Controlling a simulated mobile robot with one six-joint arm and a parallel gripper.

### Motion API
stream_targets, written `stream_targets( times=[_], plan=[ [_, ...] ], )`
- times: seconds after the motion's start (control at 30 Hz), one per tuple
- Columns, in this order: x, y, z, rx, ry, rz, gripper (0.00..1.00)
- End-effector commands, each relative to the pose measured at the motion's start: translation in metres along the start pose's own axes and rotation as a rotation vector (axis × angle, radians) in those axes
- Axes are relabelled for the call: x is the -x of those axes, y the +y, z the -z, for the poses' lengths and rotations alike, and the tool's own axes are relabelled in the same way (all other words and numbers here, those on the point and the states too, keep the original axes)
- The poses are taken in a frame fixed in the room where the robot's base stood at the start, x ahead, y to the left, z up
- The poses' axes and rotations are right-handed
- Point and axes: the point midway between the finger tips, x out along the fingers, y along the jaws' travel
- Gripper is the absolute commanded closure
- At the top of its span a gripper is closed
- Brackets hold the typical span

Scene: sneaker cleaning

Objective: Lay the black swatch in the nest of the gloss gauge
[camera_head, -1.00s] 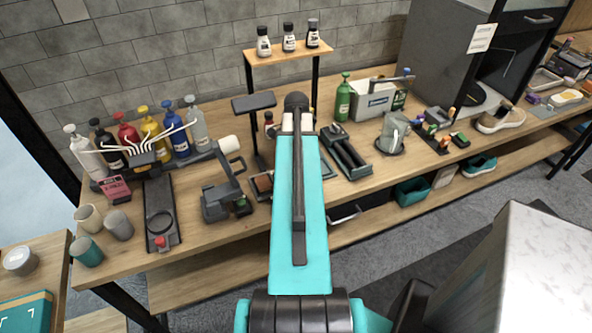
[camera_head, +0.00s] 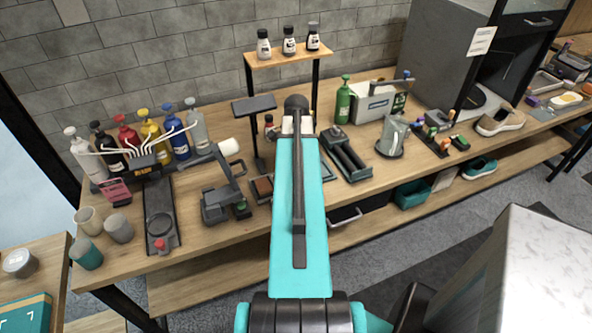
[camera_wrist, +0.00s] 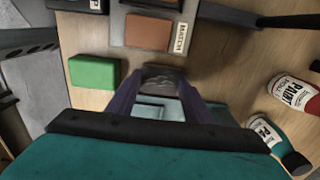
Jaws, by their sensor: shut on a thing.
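My gripper shows in the wrist view (camera_wrist: 162,92), its two dark purple fingers closed on a small dark piece. This dark piece (camera_wrist: 163,77) looks like the black swatch; only part of it shows. In the head view my teal arm hides the gripper and what it holds. A grey device with an upright arm (camera_head: 222,200) stands left of my arm and may be the gloss gauge, but I cannot tell for sure. Its nest is not clear. The gripper is over the bench, near a brown swatch (camera_wrist: 148,32) on a board marked MATCH.
A green block (camera_wrist: 95,72) lies left of the fingers. In the head view, a raised shelf (camera_head: 285,56) with small bottles stands behind, spray bottles (camera_head: 152,135) at left, and a dark tray (camera_head: 346,160) right of my arm.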

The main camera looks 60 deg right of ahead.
Motion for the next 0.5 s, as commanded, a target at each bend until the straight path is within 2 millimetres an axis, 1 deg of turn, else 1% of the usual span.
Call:
stream_targets(
  times=[0.27, 0.5],
  plan=[
    [0.009, -0.001, 0.0, 0.0, 0.001, 0.002, 0.75],
    [0.032, -0.001, 0.0, 0.0, 0.001, 0.002, 0.75]
  ],
)
